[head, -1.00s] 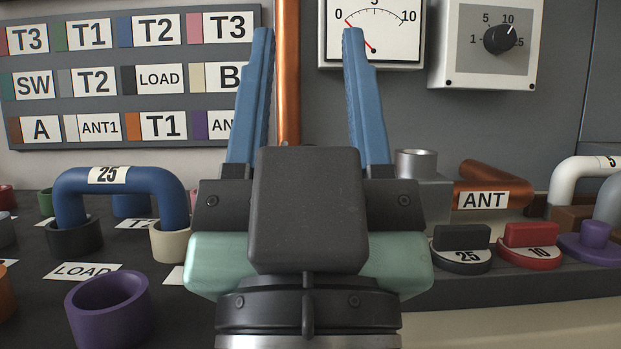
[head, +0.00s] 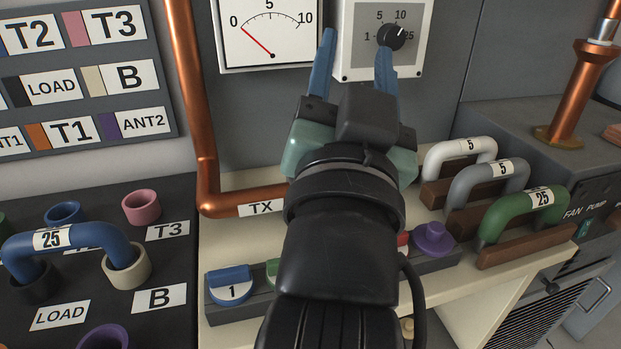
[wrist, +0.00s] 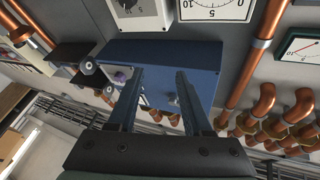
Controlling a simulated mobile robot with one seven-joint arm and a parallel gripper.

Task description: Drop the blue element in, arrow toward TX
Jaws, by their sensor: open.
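The blue element (head: 232,281), marked 1, sits in the dark rack along the front of the cream shelf, its arrow not readable. The TX label (head: 262,208) is on a copper pipe at the wall. My gripper (head: 356,45) is open, with nothing visible between its blue fingers. It is raised in front of the meter and the dial box, above and right of the blue element. It also shows open in the wrist view (wrist: 160,73). My arm hides the line section right of TX, including its socket, and the middle of the element rack.
A blue U-link marked 25 (head: 68,240) bridges two sockets on the black panel at left. White (head: 458,157), grey (head: 488,192) and green (head: 521,213) U-links stand at right. A purple knob (head: 433,238) is at the rack's right end. The meter (head: 268,35) hangs behind.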

